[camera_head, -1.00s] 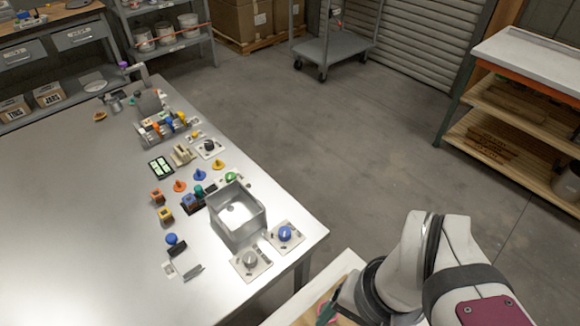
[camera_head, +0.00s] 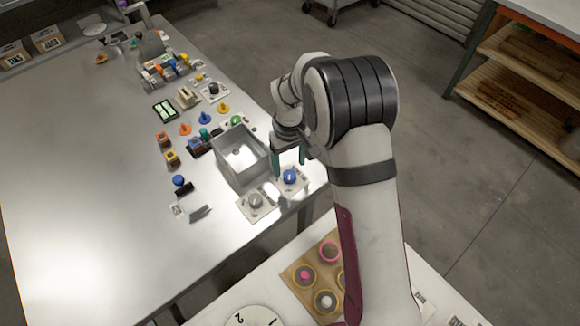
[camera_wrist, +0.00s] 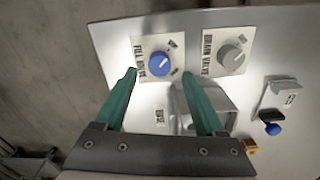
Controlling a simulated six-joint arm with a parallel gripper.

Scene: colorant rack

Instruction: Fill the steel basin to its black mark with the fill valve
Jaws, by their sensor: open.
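The steel basin (camera_head: 230,168) is an open square box near the table's right edge; I cannot make out its black mark. The fill valve is a blue knob (camera_head: 290,176) on a white plate just in front of the basin, and it shows labelled in the wrist view (camera_wrist: 159,64). The drain valve, a grey knob (camera_head: 255,200), sits beside it, also in the wrist view (camera_wrist: 232,60). My gripper (camera_head: 288,168) is open above the blue knob, with its two green fingers apart; in the wrist view (camera_wrist: 158,78) the knob appears between the fingertips, not gripped.
Several small coloured pieces, including a blue cone (camera_head: 204,118) and an orange cone (camera_head: 185,129), stand left of and behind the basin. A blue-topped piece (camera_head: 179,181) lies left. The front-left of the metal table (camera_head: 80,220) is clear.

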